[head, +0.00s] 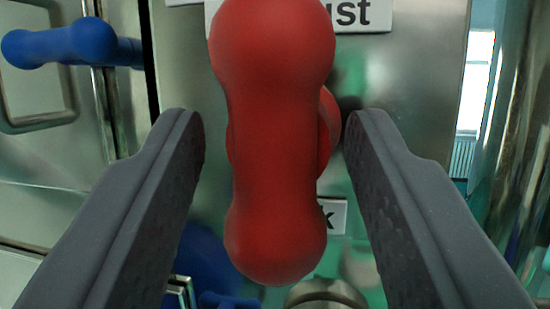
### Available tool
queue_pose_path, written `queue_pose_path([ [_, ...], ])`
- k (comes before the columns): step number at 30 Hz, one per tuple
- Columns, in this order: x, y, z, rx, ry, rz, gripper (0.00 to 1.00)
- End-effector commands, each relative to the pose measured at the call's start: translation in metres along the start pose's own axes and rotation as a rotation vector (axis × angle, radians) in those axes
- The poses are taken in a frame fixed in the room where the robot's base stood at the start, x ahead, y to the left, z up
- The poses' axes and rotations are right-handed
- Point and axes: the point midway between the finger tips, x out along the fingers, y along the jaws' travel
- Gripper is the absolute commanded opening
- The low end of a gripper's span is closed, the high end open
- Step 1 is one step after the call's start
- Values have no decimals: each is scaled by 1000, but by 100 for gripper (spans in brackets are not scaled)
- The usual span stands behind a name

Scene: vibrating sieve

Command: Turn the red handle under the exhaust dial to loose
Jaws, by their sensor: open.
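The red handle (272,140) fills the middle of the head view, very close. It is a bar with rounded ends and stands upright in the picture, on a round red hub partly hidden behind it. My gripper (275,130) is open, with one grey finger on each side of the handle. Gaps show between the handle and both fingers. A white label ending in "ust" (362,14) shows behind the handle's top. Another label ending in "k" (333,215) shows behind its lower right. The exhaust dial is not in view.
A shiny metal panel (420,70) lies behind the handle. A blue handle (70,44) sticks out at the upper left, near a metal frame. More blue parts (207,262) and a round metal fitting (327,292) show below. A window (474,80) is at the far right.

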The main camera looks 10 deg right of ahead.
Motion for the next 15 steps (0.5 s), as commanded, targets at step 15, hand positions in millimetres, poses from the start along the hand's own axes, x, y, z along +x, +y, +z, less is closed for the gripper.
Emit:
queue_pose_path([
  [15, -73, 0, 1, 1, 2, -1, 42],
])
